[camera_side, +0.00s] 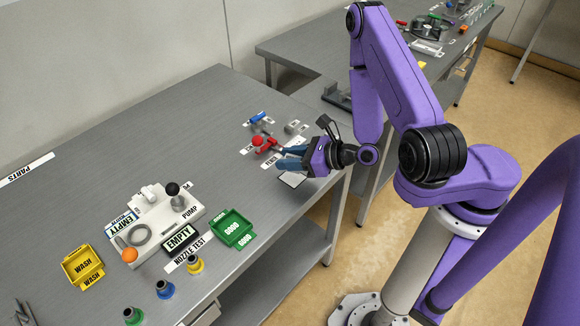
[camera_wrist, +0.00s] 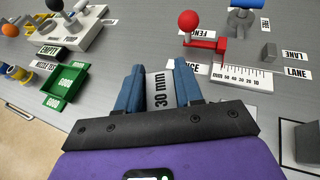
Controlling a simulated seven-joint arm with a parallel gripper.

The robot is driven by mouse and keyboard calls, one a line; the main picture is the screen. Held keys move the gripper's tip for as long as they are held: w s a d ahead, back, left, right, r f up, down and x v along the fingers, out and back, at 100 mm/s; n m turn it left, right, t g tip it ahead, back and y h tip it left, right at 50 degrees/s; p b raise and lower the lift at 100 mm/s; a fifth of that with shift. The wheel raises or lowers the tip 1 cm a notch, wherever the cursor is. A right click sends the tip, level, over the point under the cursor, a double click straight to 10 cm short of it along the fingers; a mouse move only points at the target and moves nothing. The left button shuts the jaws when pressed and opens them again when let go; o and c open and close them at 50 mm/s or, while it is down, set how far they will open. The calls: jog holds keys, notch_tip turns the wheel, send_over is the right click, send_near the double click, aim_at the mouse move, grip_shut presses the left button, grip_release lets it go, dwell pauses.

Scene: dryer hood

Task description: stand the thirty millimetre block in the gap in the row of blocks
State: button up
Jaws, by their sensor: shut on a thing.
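A grey block (camera_wrist: 269,53) stands by the LANE labels, right of my gripper in the wrist view. A dark grey block (camera_wrist: 308,143) is at the right edge of that view. I cannot make out a clear row with a gap.
A red fence with a ball knob (camera_wrist: 190,22) and a ruler scale (camera_wrist: 243,76) lie beyond my fingers. A green tray (camera_side: 232,229), yellow tray (camera_side: 83,267) and white pump (camera_side: 160,215) are left; the table between is clear.

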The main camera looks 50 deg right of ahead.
jog(key=shift+f, duration=1.6)
jog(key=o, duration=1.1)
jog(key=shift+f, duration=0.15)
jog(key=shift+s+d+r, duration=0.15)
jog(key=shift+s+r, duration=0.05)
jog(key=shift+v, duration=3.45)
jog(key=shift+r, duration=0.2)
